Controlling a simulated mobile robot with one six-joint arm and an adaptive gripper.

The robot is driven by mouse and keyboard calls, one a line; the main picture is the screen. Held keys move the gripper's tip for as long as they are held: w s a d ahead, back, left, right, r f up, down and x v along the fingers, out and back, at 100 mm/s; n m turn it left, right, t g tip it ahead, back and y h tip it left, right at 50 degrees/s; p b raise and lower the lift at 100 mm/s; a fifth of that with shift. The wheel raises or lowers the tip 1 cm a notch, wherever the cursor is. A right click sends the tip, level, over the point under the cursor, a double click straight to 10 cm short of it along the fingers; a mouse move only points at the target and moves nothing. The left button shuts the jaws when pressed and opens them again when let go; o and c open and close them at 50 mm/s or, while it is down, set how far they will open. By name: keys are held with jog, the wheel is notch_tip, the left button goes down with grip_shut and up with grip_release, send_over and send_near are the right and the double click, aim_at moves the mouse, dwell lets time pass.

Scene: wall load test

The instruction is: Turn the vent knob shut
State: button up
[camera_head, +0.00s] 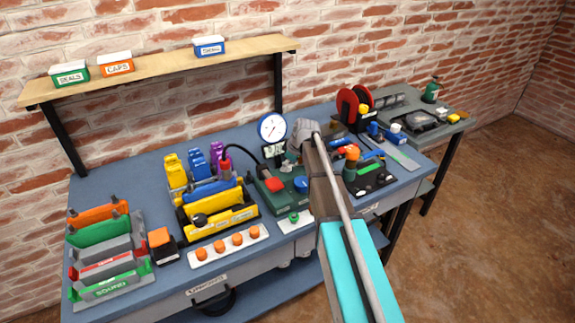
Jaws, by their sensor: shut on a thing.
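A green test rig (268,198) stands on the blue workbench, with a round white pressure gauge (272,127) on its back left. A red part (274,184) and a blue round knob (301,182) show on its top. My gripper (294,150) reaches in from the lower right and is at the rig's back, just right of the gauge. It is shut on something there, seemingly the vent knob. The fingertips and the held part are too small and covered to make out, so the knob's turn cannot be read.
Left of the rig are a yellow tote (215,220), a white strip with orange knobs (228,244) and a grey rack (108,270). On the right stand a red reel (350,107) and a dark tray (372,180) with tools. A wooden shelf (160,66) hangs above.

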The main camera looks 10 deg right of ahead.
jog(key=m+t+h, duration=0.1)
jog(key=m, duration=0.2)
jog(key=shift+m, duration=0.3)
jog(key=m, duration=0.2)
jog(key=m+h, duration=0.1)
jog(key=m, duration=0.1)
jog(key=shift+w+t+h, duration=0.1)
jog(key=shift+t+h, duration=0.2)
jog(key=m+h, duration=0.1)
jog(key=m, duration=0.3)
jog(key=shift+h, duration=0.4)
jog(key=shift+m+h, duration=0.5)
jog(key=shift+m, duration=1.3)
jog(key=o, duration=1.2)
jog(key=shift+c, duration=0.2)
